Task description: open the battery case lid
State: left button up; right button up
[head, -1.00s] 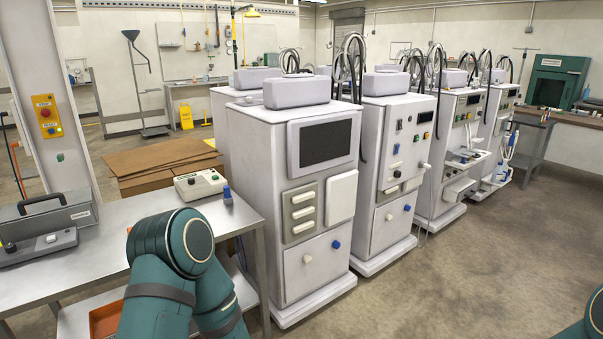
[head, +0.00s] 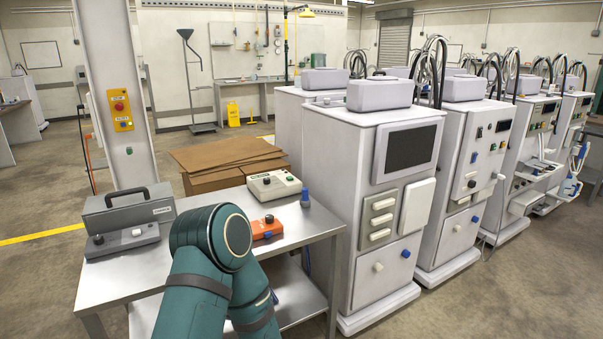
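A grey case (head: 125,210) with a dark carrying handle on top stands at the left end of the steel table (head: 130,284). It looks like the battery case, and its lid appears shut. A lower grey unit (head: 122,242) with a black knob and a pale button sits in front of it, very close; I cannot tell whether they are joined. My teal left arm rises in front of the table, to the right of the case. Neither of my grippers is in view.
On the table are a beige control box (head: 273,185), an orange device (head: 267,228) partly behind my arm and a small blue-topped item (head: 305,198). Flat cardboard (head: 225,155) is stacked behind. A tall white machine (head: 385,240) stands close to the table's right end.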

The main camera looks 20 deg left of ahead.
aim_at(99, 204)
jog(key=k+j, duration=0.1)
jog(key=j, duration=0.7)
jog(key=k+j, duration=0.1)
jog(key=j, duration=1.5)
jog(key=k+j, duration=0.15)
jog(key=j, duration=0.65)
jog(key=k+j, duration=0.1)
jog(key=j, duration=0.7)
